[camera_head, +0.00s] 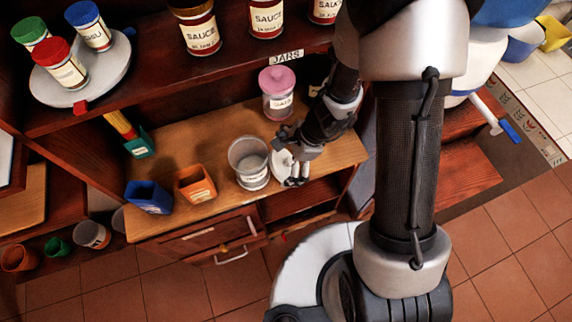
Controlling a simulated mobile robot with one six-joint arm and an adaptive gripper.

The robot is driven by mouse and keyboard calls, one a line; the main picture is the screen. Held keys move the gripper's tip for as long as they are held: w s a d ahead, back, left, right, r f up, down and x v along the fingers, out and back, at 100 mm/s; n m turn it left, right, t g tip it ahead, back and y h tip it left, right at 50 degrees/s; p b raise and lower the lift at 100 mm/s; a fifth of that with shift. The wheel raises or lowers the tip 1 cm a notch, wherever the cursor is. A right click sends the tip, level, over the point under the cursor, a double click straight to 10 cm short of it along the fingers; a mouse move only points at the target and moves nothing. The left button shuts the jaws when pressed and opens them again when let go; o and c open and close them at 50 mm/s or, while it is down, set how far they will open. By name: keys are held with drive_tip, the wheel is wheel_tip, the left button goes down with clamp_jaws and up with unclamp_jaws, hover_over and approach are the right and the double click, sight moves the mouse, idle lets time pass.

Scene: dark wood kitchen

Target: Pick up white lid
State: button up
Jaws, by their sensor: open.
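A white lid (280,166) appears to lie on the wooden counter, just right of an open grey jar (249,163). Part of it is hidden by my gripper (287,160). My gripper is open, reaching down from the upper right, with its fingers at the lid. I cannot tell whether the fingers touch the lid. The open jar stands upright with a pale label and no lid on it.
A pink-lidded jar (277,92) stands behind my gripper. An orange cup (195,184) and a blue cup (149,196) stand left on the counter (224,215). Sauce jars (266,18) line the shelf above. A drawer handle (231,256) sticks out below.

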sight(285, 162)
drive_tip(key=b+x, duration=0.1)
drive_tip(key=x, duration=0.2)
drive_tip(key=shift+f, duration=0.1)
drive_tip(key=shift+w, duration=0.1)
drive_tip(key=shift+c, duration=0.2)
drive_tip(key=c, duration=0.7)
drive_tip(key=shift+d, duration=0.1)
